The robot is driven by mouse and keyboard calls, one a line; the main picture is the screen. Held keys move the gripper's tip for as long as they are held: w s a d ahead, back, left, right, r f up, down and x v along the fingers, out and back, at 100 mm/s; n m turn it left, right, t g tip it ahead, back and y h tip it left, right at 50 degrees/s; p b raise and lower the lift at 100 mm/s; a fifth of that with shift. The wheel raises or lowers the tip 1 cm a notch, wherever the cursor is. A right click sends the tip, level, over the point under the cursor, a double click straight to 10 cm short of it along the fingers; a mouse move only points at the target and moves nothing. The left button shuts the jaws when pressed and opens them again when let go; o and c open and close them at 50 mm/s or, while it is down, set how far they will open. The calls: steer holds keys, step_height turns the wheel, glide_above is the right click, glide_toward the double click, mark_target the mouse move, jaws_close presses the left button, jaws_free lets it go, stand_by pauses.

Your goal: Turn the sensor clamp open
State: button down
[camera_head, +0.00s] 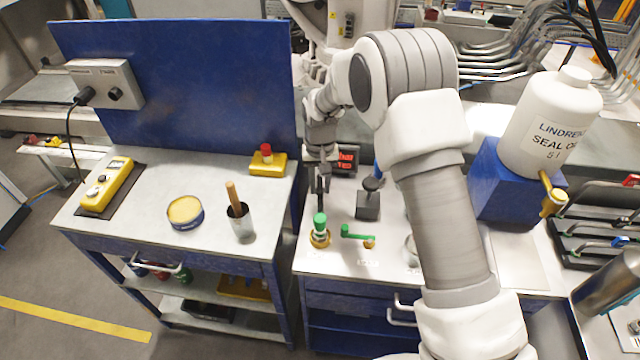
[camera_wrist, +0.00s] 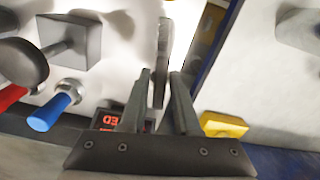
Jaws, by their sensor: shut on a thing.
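My gripper (camera_wrist: 161,80) shows large in the wrist view, with its two dark fingers on either side of a slim grey lever (camera_wrist: 164,45). It is shut on this lever, which I take to be the sensor clamp's handle; no label on it can be read. The lever's near end is partly hidden between the fingers. In the head view my gripper (camera_head: 321,180) points down over the back left of the right-hand bench (camera_head: 312,278). There the fingers and wrist hide most of the clamp.
A green knob (camera_head: 320,221) and a green lever valve (camera_head: 357,233) stand close in front of my gripper. A dark knob on a grey block (camera_head: 368,205) is to its right. A red-lit display (camera_head: 346,160) is behind. A blue panel edge lies to the left.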

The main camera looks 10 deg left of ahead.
steer(key=shift+n, duration=0.3)
steer(key=shift+f+n+b, duration=0.1)
steer(key=shift+n+b, duration=0.75)
steer(key=shift+n, duration=0.35)
steer(key=n+b, duration=0.1)
steer(key=n, duration=0.3)
steer(key=shift+n, duration=0.3)
steer(key=n, duration=0.4)
steer(key=shift+n+b, duration=0.3)
steer(key=shift+b, duration=0.1)
steer(key=shift+n, duration=1.8)
steer(key=c, duration=0.6)
jaws_free()
steer(key=shift+c, duration=0.2)
